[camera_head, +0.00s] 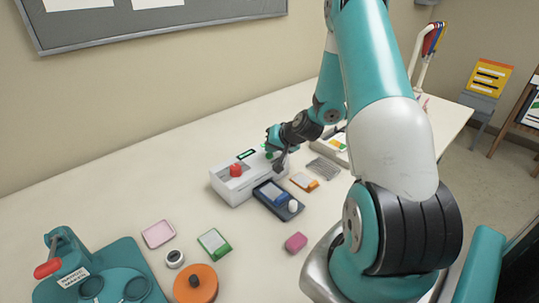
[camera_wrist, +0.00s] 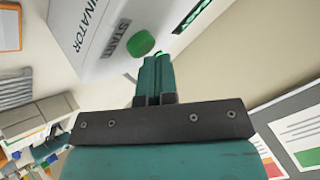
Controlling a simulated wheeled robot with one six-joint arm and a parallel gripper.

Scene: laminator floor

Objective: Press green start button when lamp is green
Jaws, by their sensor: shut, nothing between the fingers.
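The white laminator (camera_head: 232,189) stands on the table, with a red knob (camera_head: 236,170) on top. In the wrist view its casing (camera_wrist: 95,40) carries a grey START label and a round green start button (camera_wrist: 141,43). A dark panel (camera_wrist: 194,14) with lit green marks lies beyond; it also shows in the head view (camera_head: 246,154). A small bright green spot shows at my fingertips; I cannot tell if it is the lamp. My gripper (camera_wrist: 157,60) is shut and empty, its tips close beside the button. I cannot tell whether they touch it.
A dark blue device (camera_head: 278,200) lies in front of the laminator. A grey board (camera_head: 150,25) hangs behind. The table's back left is clear.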

